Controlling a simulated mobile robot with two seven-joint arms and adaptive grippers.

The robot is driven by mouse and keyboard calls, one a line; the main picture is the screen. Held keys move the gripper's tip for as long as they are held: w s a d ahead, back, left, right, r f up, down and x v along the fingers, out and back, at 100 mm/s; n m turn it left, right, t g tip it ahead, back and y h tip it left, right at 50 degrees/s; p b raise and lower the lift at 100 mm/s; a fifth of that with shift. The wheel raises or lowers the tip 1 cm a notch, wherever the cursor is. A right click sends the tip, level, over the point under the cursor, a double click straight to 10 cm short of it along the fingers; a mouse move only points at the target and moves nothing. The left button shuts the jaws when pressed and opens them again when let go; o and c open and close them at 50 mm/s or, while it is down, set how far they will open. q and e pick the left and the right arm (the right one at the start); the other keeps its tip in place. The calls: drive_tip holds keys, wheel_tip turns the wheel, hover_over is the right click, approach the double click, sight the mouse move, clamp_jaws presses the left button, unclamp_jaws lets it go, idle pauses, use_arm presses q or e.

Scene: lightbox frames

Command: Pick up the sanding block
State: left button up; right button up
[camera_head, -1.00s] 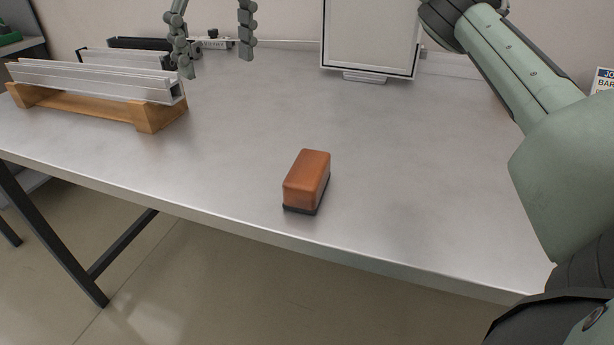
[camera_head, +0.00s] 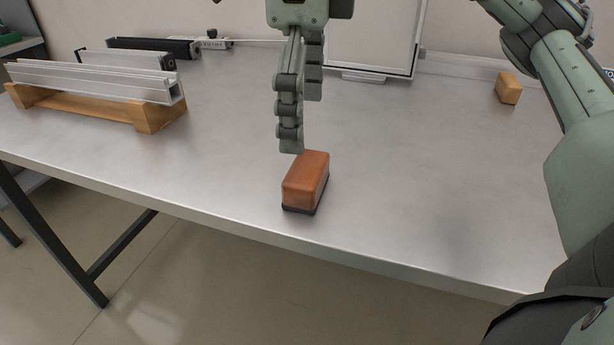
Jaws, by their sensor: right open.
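The sanding block (camera_head: 306,180), orange-brown with a dark underside, lies on the grey table near its front edge. My right gripper (camera_head: 302,125) points down from the top of the head view, its fingers seen nearly edge-on, one partly behind the other. It is open and empty. The nearer fingertip appears just above the block's far left end; I cannot tell the exact height gap. My left gripper is not in view.
Aluminium profiles (camera_head: 95,82) rest on a wooden cradle (camera_head: 155,116) at the left. A framed white panel (camera_head: 375,40) stands at the back. A small tan block (camera_head: 508,88) lies at the back right. The table (camera_head: 420,190) around the sanding block is clear.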

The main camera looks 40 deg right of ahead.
sight(307, 166)
drive_tip(key=shift+s+f+m, duration=0.15)
drive_tip(key=shift+s+m, duration=0.1)
drive_tip(key=shift+m, duration=0.15)
drive_tip(key=shift+s+f, duration=0.1)
drive_tip(key=shift+f, duration=0.2)
wheel_tip(307, 166, down, 3)
drive_tip(key=shift+r+b, duration=0.15)
drive_tip(key=shift+b, duration=0.4)
drive_tip(key=shift+d+f, duration=0.1)
drive_tip(key=shift+f, duration=2.15)
drive_tip(key=c, duration=1.3)
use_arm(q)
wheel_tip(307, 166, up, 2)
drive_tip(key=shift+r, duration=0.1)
use_arm(e)
drive_tip(key=shift+w+r, duration=0.15)
drive_tip(key=shift+w, duration=0.05)
